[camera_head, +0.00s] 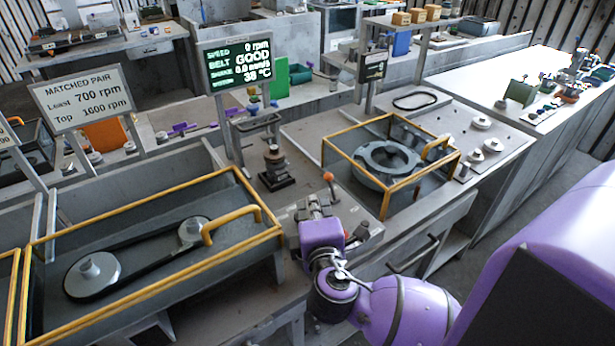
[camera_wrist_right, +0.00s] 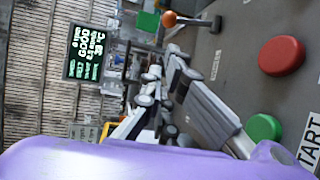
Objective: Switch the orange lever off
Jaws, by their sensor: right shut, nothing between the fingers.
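The orange lever's ball knob (camera_head: 328,176) stands above the control panel in front of the belt display. In the right wrist view the orange knob (camera_wrist_right: 169,19) is near the top, on a dark arm that runs right to a pivot on the grey panel. My right gripper (camera_head: 312,206) is just short of the lever, with its fingers shut and empty. The fingers also show in the wrist view (camera_wrist_right: 162,72), below the knob with a gap between them. The lever's base is partly hidden in the head view. My left gripper is not in view.
A red button (camera_wrist_right: 281,56) and a green button (camera_wrist_right: 264,127) with a START label (camera_wrist_right: 311,145) are beside my right gripper. The display (camera_head: 239,63) reads 0 rpm and GOOD. Yellow-framed guards (camera_head: 281,232) stand left, and another (camera_head: 324,151) stands right.

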